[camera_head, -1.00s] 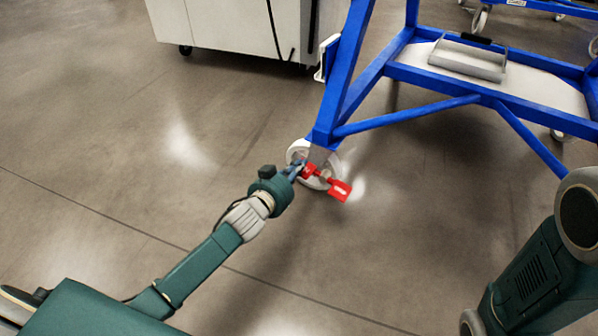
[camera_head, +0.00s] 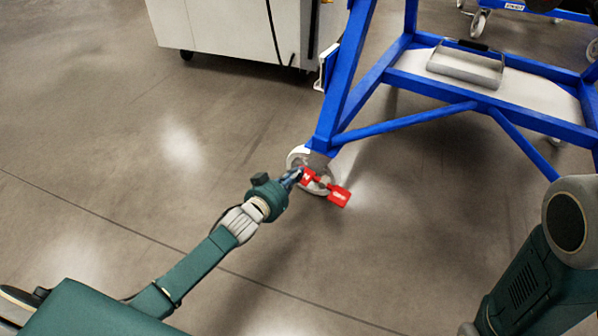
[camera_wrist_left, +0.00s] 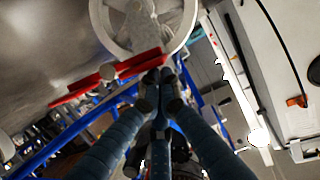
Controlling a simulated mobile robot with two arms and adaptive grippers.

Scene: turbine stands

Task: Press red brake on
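The red brake (camera_head: 339,195) is a pedal on the white caster wheel (camera_head: 296,155) at the foot of the blue stand (camera_head: 327,130). In the left wrist view the red brake (camera_wrist_left: 107,73) crosses below the wheel (camera_wrist_left: 178,22). My left gripper (camera_head: 298,172) is at the near, left end of the brake. In the left wrist view its fingertips (camera_wrist_left: 160,76) are together with nothing between them, close under the brake's end; I cannot tell whether they touch it. My right arm shows at the lower right, but its gripper is out of view.
A white cabinet (camera_head: 235,30) on casters stands at the back left. The blue stand has a pale shelf (camera_head: 530,95) with a grey handle-like part (camera_head: 466,62). Another blue frame (camera_head: 545,8) is at the top right. The floor to the left is clear.

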